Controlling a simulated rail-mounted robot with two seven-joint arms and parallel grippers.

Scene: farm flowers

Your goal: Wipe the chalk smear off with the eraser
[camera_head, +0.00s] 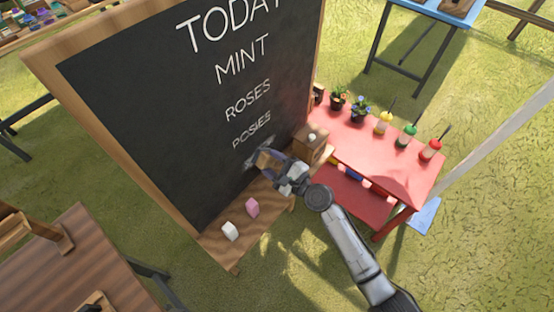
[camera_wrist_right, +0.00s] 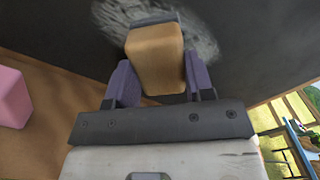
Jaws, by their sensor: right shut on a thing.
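My right gripper (camera_head: 275,167) is shut on a wooden block-shaped eraser (camera_head: 267,158), close to the lower right of the chalkboard (camera_head: 140,120). In the right wrist view, the gripper's two purple fingers (camera_wrist_right: 155,82) press the sides of the tan eraser (camera_wrist_right: 155,55). The eraser's far, darker face is turned to the board. A whitish chalk smear (camera_wrist_right: 202,42) shows on the board around and behind the eraser, which hides part of it. I cannot tell whether the eraser touches the board. My left gripper is not in view.
On the board's wooden ledge (camera_head: 215,245) lie a pink block (camera_head: 252,207) and a white block (camera_head: 230,231). A wooden box (camera_head: 310,145) stands right of the gripper. Beyond it is a red table (camera_head: 385,165) with pots and bottles. A brown table (camera_head: 75,260) is at lower left.

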